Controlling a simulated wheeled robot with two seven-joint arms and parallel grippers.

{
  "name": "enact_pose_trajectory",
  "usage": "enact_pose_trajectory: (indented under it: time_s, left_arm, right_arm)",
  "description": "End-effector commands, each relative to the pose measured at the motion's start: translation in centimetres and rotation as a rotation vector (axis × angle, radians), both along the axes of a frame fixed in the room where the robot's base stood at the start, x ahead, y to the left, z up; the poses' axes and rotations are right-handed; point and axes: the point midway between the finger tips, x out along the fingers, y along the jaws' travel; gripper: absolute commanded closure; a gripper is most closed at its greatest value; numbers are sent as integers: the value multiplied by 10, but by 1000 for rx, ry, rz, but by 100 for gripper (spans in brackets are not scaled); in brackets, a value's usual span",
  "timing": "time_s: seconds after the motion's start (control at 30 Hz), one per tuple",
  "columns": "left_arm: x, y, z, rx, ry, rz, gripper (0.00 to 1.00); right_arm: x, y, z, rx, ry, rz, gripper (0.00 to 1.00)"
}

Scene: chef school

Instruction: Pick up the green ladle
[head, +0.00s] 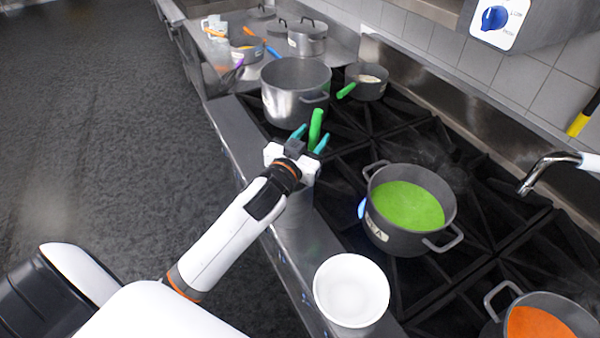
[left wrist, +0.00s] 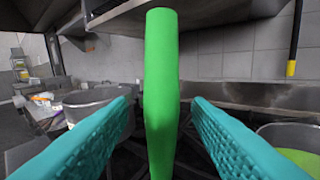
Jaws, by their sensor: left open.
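The green ladle (head: 316,126) shows in the head view as an upright green handle above the stove, between my left gripper's fingertips. In the left wrist view the ladle's handle (left wrist: 161,95) stands between the two teal fingers, with a gap on each side. My left gripper (head: 309,139) is open around the handle and does not appear to touch it; its fingers also show in the left wrist view (left wrist: 160,112). The ladle's lower end is hidden. My right gripper is not in view.
A pot of green soup (head: 408,205) and a white bowl (head: 351,290) stand right of my arm. A big steel pot (head: 295,92) stands just beyond the gripper. A pan with a green handle (head: 368,83) and a pot of orange soup (head: 545,325) are also on the stove.

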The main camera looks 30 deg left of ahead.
Motion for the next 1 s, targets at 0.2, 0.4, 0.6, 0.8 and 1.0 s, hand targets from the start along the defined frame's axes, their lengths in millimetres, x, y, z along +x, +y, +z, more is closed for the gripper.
enact_pose_trajectory:
  time_s: [0.2,0.4,0.6,0.8,1.0]
  left_arm:
    - [12,0,0,-1,-1,-2,55]
    - [11,0,-1,-1,0,-2,65]
    - [11,0,-1,-1,0,-1,98]
    - [11,0,0,-1,-1,-1,100]
    - [11,0,6,0,-3,-1,100]
  right_arm:
    - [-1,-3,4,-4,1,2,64]
    - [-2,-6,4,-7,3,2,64]
    - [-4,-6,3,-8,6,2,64]
    - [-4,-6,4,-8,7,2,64]
    - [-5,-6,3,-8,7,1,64]
